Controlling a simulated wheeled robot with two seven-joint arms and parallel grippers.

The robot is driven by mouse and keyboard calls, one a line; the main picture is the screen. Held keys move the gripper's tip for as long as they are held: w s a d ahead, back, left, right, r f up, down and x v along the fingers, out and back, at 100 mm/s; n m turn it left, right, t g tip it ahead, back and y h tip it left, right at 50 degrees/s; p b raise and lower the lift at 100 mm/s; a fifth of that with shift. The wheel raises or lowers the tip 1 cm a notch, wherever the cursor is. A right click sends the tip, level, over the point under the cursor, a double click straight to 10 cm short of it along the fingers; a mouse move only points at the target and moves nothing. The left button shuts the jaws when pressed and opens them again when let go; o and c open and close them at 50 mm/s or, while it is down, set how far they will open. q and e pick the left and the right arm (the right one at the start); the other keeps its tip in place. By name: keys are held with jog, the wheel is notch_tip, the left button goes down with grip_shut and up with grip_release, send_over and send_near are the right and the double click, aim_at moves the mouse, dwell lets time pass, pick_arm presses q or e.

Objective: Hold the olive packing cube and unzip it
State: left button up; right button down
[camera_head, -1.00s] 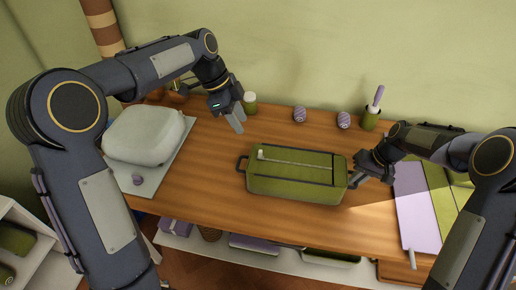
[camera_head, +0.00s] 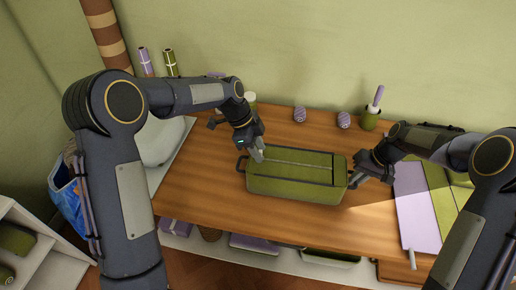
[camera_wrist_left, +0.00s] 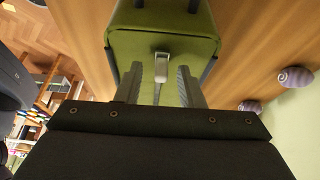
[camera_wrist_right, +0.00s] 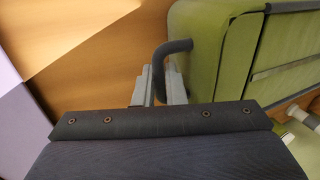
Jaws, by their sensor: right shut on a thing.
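The olive packing cube (camera_head: 292,187) lies on the wooden table, with a pale zip line along its top and a dark loop handle at each end. My right gripper (camera_head: 357,174) is shut on the loop handle (camera_wrist_right: 171,58) at the cube's right end. My left gripper (camera_head: 256,154) is over the cube's left end. In the left wrist view its two fingers (camera_wrist_left: 172,85) are apart, with the pale zip pull (camera_wrist_left: 161,66) between them. I see gaps beside the pull, and cannot tell how deep it sits between the fingers.
A grey rounded bag (camera_head: 160,143) is partly hidden behind my left arm. Two striped purple balls (camera_head: 299,114) and a green pot (camera_head: 370,121) stand at the table's back. Lilac and green folded pieces (camera_head: 416,205) lie at the right. The table (camera_head: 195,185) left of the cube is clear.

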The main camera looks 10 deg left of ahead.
pick_arm(q)
jog(key=shift+c, duration=0.2)
pick_arm(e)
jog(key=shift+f, duration=0.1)
pick_arm(q)
grip_shut()
jog(key=shift+d, duration=0.1)
jog(key=d, duration=2)
jog(key=shift+w+d, duration=0.2)
jog(key=shift+o, duration=0.2)
grip_release()
